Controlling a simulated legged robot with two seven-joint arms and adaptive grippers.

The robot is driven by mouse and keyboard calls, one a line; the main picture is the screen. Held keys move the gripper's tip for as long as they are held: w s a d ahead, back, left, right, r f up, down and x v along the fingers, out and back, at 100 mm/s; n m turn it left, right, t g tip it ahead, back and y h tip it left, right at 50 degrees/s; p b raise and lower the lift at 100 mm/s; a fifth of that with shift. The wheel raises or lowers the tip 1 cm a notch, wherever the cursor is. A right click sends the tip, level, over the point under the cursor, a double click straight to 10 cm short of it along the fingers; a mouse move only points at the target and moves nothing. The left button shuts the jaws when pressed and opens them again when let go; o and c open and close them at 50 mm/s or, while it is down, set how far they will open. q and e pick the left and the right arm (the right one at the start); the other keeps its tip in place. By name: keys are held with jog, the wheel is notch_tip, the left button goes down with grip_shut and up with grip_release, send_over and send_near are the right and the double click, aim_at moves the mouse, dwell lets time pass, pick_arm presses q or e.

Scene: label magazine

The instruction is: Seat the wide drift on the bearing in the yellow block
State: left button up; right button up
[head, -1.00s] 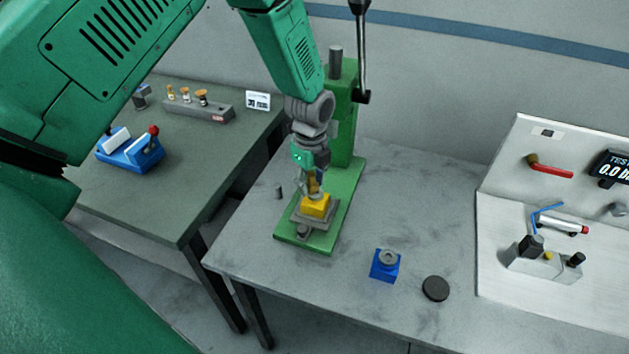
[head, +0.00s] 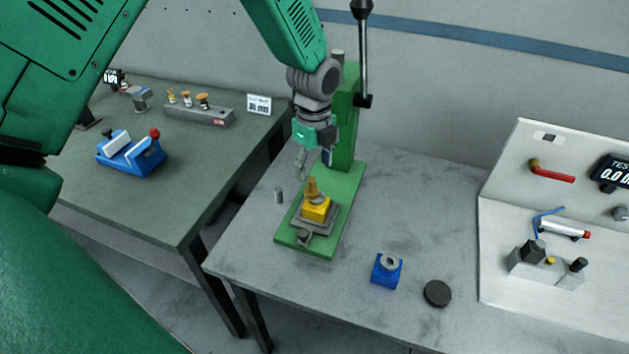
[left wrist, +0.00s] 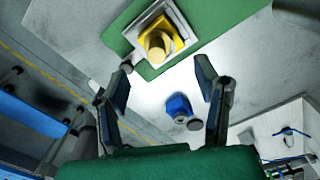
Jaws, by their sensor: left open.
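The yellow block (head: 315,209) sits on the grey plate of the green press. A brass-coloured drift (head: 312,188) stands upright on top of the block, and the bearing under it is hidden or too small to make out. In the left wrist view the drift (left wrist: 157,43) shows end-on over the yellow block (left wrist: 178,22). My left gripper (head: 314,160) is open and empty, above the drift and apart from it. Its two spread fingers show in the left wrist view (left wrist: 165,82). My right gripper is not in view.
The green press (head: 346,125) has a lever standing at its right. A blue block (head: 386,270) with a ring on it and a dark disc (head: 437,293) lie to the right. A small grey pin (head: 279,196) stands left of the press. More drifts (head: 203,101) stand in a rack.

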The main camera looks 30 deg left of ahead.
aim_at(315, 180)
pick_arm(q)
jog(key=shift+d+r, duration=0.2)
jog(key=shift+r, duration=2.3)
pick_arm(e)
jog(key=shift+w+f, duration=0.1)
